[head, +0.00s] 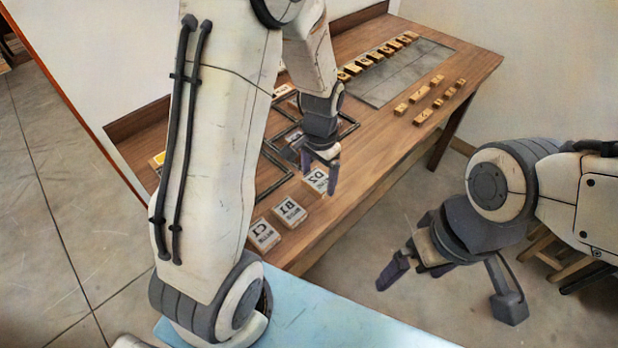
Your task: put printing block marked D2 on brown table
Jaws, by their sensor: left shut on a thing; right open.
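The printing block marked D2 (316,182) is a pale block with dark lettering, near the front edge of the brown table (372,160). My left gripper (319,172) reaches down over the table and is shut on the D2 block, with one finger on each side. Whether the block touches the tabletop or is slightly raised I cannot tell. My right gripper (452,284) is open and empty, over the floor to the right of the table.
Blocks B1 (289,211) and C1 (263,234) lie in line with D2. Dark frames (348,127) lie behind. A grey slab (405,72) and several small wooden blocks (425,117) occupy the far end. A light blue surface (320,318) is in front.

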